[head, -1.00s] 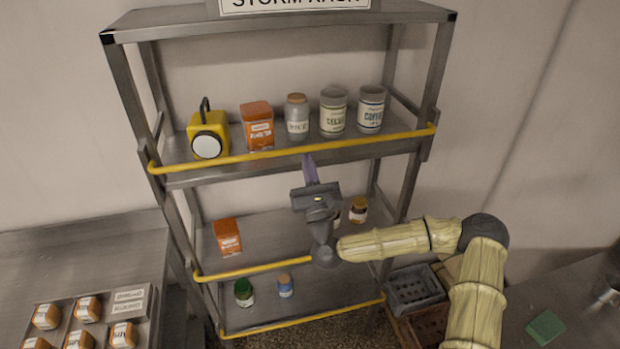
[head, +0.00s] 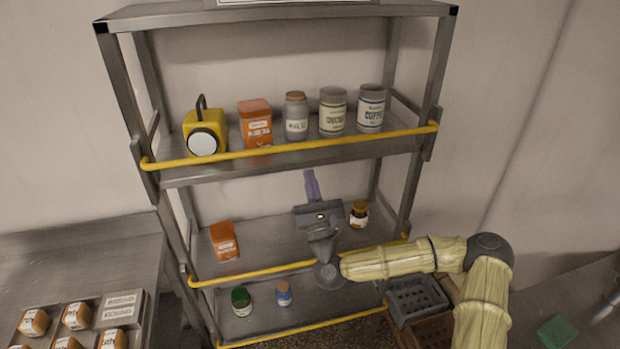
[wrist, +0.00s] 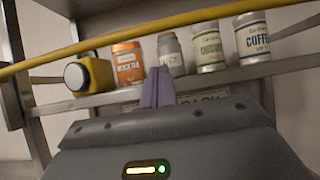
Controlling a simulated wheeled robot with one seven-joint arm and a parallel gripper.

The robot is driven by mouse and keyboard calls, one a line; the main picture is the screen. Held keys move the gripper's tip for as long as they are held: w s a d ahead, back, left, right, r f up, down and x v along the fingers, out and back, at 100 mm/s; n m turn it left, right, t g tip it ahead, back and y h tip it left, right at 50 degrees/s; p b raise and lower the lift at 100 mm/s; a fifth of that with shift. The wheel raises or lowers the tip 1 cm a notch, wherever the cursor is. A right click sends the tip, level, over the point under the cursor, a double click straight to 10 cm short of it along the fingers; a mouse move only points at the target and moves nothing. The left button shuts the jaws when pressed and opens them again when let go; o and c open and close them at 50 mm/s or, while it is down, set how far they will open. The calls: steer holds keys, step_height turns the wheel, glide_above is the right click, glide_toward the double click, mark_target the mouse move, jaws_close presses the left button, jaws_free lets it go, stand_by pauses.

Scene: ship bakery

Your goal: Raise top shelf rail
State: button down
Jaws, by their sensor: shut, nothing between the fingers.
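The top shelf rail (head: 290,148) is a yellow bar across the front of the upper shelf, its ends at grey side brackets. It passes in front of the bases of the goods there. In the wrist view the rail (wrist: 190,43) crosses above my gripper, over the row of goods. My gripper (head: 310,172) has purple fingers pointing up, closed together and empty. It is in front of the rack, with its tips just below the upper shelf's front edge in the head view. The fingers (wrist: 157,72) appear below the rail in the wrist view, apart from it.
The upper shelf holds a yellow lamp (head: 205,135), an orange box (head: 256,122) and several jars and tins. The middle rail (head: 250,273) is partly hidden by my arm. Crates (head: 415,298) stand at the rack's lower right.

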steer(key=b+v, duration=0.3)
steer(key=v, duration=0.6)
steer(key=shift+s+a, duration=0.1)
